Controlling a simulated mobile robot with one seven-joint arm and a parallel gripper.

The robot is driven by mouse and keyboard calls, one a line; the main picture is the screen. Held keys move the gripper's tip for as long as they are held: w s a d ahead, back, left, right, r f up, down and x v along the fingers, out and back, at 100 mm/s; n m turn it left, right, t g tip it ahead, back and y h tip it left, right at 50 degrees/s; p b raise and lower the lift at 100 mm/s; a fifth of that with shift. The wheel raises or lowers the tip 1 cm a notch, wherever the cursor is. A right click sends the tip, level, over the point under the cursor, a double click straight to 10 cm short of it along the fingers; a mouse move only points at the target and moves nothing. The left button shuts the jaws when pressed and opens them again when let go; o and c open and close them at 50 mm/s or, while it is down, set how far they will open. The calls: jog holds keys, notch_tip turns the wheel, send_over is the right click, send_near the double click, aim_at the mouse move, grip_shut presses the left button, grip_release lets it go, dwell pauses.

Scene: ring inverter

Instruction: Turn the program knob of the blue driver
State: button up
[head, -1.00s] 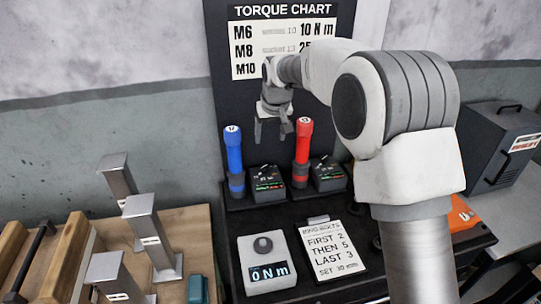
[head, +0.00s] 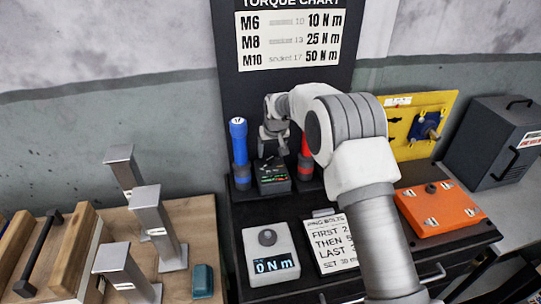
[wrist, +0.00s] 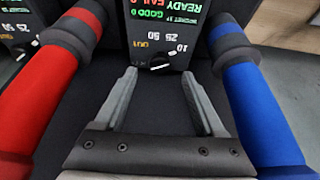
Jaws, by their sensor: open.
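The blue driver (head: 240,152) stands upright in the dark rack in the head view; it also shows at the right of the wrist view (wrist: 257,105). Beside it is its black controller box (head: 273,178) with a lit display. In the wrist view the box's program knob (wrist: 160,63) is small and black with a white mark, below the labels OUT, 50, 25 and 10. Which label it points to is hard to tell. My gripper (wrist: 160,80) is open and empty, its fingertips short of the box with the knob between their lines. In the head view my gripper (head: 270,150) hangs above the box.
The red driver (head: 305,160) stands close by, partly behind my arm. A second controller (wrist: 22,28) shows beyond it in the wrist view. In front are a 0 N m meter (head: 270,255) and a note card (head: 330,243). An orange case (head: 438,210) lies at the right.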

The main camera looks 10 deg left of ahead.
aim_at(270, 159)
jog(key=shift+x, duration=1.85)
grip_shut()
